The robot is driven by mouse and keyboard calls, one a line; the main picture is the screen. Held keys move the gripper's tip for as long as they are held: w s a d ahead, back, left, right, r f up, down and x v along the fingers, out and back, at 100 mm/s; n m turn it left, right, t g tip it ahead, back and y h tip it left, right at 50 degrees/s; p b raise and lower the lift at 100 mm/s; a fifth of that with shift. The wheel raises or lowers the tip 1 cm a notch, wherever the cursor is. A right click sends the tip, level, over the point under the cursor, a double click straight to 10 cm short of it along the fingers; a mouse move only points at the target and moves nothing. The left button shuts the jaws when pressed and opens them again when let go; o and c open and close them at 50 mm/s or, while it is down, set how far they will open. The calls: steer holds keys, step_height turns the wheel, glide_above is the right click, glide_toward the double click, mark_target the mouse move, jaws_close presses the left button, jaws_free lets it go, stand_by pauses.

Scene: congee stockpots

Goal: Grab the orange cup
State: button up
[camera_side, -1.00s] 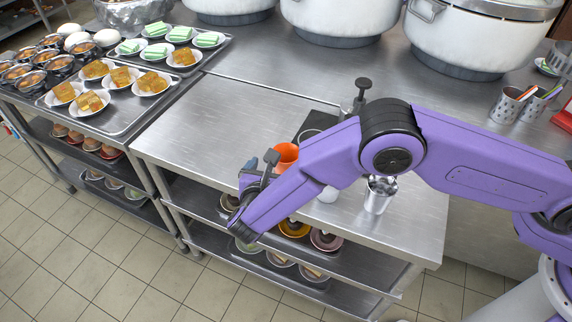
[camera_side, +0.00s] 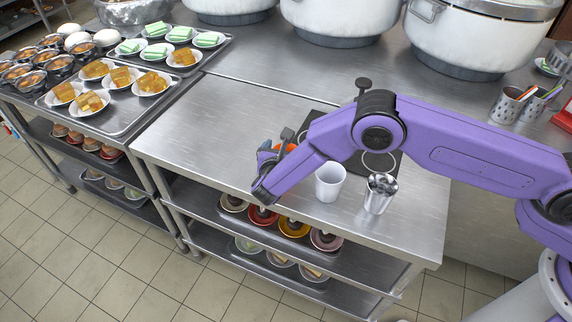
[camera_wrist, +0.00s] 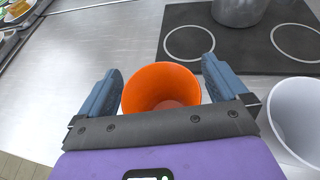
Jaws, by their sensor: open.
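The orange cup (camera_wrist: 161,82) stands upright on the steel table, its open mouth showing in the wrist view. My gripper (camera_wrist: 170,82) is open, with one blue-grey finger on the left of the cup and one on the right. A gap shows between the cup and the left finger; the right finger is close to the rim, and I cannot tell if it touches. In the side view only a small part of the orange cup (camera_side: 285,149) shows behind my gripper (camera_side: 270,150). The cup's lower near side is hidden by the gripper body.
A white cup (camera_wrist: 299,118) stands just right of my gripper. A metal cup (camera_side: 380,193) with utensils is further right. A black hob (camera_wrist: 245,40) with a pot (camera_wrist: 239,8) lies behind. The table's left part (camera_side: 200,130) is clear.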

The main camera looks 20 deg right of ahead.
steer(key=c, duration=1)
steer(key=shift+r, duration=0.15)
